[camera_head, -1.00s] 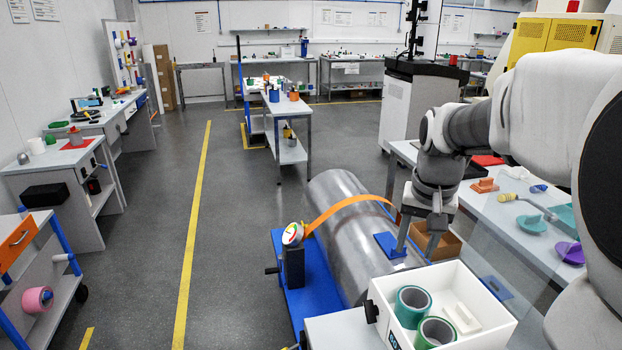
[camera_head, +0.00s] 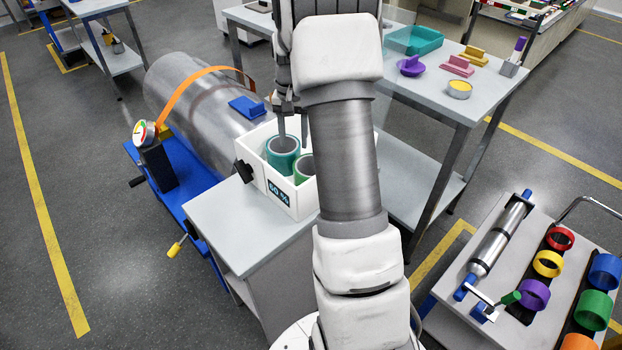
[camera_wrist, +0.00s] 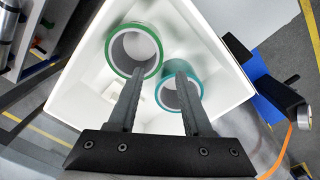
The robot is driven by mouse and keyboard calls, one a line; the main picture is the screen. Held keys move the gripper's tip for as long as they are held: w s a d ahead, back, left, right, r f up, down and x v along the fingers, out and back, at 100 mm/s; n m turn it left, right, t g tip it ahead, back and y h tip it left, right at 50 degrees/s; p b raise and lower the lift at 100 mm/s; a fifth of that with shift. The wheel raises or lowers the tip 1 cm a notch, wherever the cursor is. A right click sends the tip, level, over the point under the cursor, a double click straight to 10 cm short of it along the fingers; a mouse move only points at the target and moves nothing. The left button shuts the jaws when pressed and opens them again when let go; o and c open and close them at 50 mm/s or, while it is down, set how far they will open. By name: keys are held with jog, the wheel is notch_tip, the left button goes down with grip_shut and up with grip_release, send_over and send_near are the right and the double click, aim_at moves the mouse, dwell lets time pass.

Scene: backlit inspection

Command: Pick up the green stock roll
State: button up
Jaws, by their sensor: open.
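Two hollow rolls stand in a white bin (camera_head: 283,192) marked "50 %". The green stock roll (camera_wrist: 112,57) is on the left in the wrist view; in the head view, it (camera_head: 302,178) is partly hidden by my arm. The teal roll (camera_wrist: 194,73) is to its right in the wrist view, and it (camera_head: 281,162) is plainer in the head view. My gripper (camera_wrist: 159,70) is open over the bin with nothing held. In the wrist view its left finger overlaps the green roll and its right finger overlaps the teal roll. In the head view my gripper (camera_head: 293,130) is above the rolls.
The bin sits on a grey cabinet (camera_head: 225,225). A large metal cylinder (camera_head: 195,110) lies behind it on a blue stand. A grey table (camera_head: 440,105) with small coloured pieces stands behind right. A cart (camera_head: 565,265) with coloured rings is at right. Floor at left is clear.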

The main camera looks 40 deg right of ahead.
aim_at(295, 173)
notch_tip(295, 173, down, 12)
jog(key=b, duration=0.3)
jog(key=shift+f, duration=0.15)
grip_shut()
dwell(1.4)
